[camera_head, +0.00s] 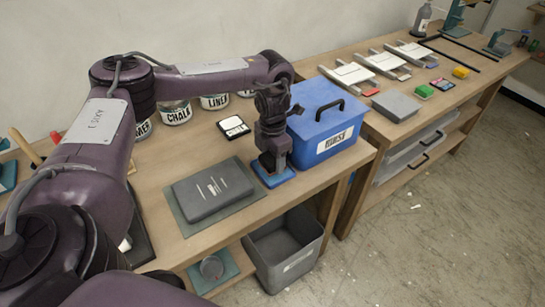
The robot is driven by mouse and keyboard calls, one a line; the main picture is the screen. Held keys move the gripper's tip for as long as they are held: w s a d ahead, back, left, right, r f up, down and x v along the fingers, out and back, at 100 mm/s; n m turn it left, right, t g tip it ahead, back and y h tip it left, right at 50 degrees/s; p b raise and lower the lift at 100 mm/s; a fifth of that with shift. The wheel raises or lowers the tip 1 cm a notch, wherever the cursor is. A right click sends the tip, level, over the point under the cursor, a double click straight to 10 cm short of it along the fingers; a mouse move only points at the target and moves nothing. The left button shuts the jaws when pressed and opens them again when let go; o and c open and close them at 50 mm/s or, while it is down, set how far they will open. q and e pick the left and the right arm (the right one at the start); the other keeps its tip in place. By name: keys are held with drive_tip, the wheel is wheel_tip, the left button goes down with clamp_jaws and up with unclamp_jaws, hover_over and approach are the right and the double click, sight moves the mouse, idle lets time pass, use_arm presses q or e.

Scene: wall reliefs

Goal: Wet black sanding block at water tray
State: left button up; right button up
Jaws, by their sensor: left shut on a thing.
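My left gripper (273,157) points down at the table's right part, just in front of the blue lidded box. It is shut on a small dark block, which I take for the black sanding block; the fingers hide most of it. Directly below is a small, shallow blue tray (284,179), apparently the water tray. The block is at or just over the tray; I cannot tell whether it touches the water. My right gripper is not in view.
A dark grey slab (213,190) lies on a green mat (252,198) left of the tray. The blue box (325,118) stands close behind the gripper. A black-and-white pad (233,127) and labelled cans (176,113) are further back. A grey bin (285,250) is below.

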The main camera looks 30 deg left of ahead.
use_arm(q)
drive_tip(key=shift+f, duration=0.2)
idle(0.4)
drive_tip(key=shift+f, duration=0.3)
idle(1.6)
wheel_tip(320, 180, up, 7)
drive_tip(key=p, duration=0.6)
idle(0.7)
